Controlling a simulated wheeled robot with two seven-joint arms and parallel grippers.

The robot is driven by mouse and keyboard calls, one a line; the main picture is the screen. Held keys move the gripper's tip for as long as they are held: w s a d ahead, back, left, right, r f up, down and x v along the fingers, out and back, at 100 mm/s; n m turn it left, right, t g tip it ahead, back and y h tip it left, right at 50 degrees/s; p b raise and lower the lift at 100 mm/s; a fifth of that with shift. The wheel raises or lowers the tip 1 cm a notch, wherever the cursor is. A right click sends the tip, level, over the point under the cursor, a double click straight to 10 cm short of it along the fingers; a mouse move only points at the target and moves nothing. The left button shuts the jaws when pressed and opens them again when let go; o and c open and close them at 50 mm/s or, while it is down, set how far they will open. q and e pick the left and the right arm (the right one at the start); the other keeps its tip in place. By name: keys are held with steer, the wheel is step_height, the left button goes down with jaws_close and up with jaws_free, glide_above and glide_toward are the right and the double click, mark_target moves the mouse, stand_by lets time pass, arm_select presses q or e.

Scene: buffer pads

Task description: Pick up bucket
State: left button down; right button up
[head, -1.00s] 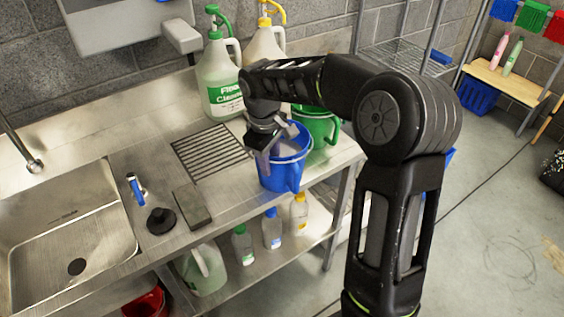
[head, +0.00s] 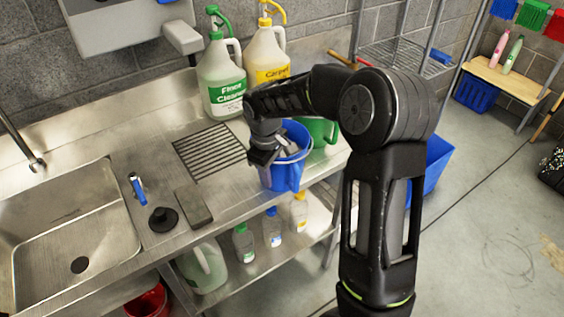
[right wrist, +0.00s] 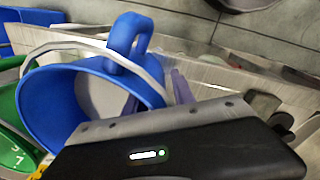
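A blue bucket (head: 283,177) with a pale handle stands at the right end of the steel counter. It also shows in the right wrist view (right wrist: 62,112), open side towards the camera, with a blue loop at its rim. My right gripper (head: 276,153) is at the bucket's rim. In the right wrist view my right gripper (right wrist: 156,96) appears open, one finger inside the bucket and the other outside its wall, with a gap between them. The fingertips are partly hidden. My left gripper is not in view.
A green bucket (head: 320,131) stands close behind the blue one. Large jugs, a white-green one (head: 221,80) and a yellow-labelled one (head: 267,56), stand at the wall. The sink (head: 60,235) is left. A blue bin (head: 434,162) stands on the floor at right.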

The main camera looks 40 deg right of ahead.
steer(key=shift+c, duration=0.4)
jaws_close()
stand_by(0.9)
steer(key=shift+w, duration=0.1)
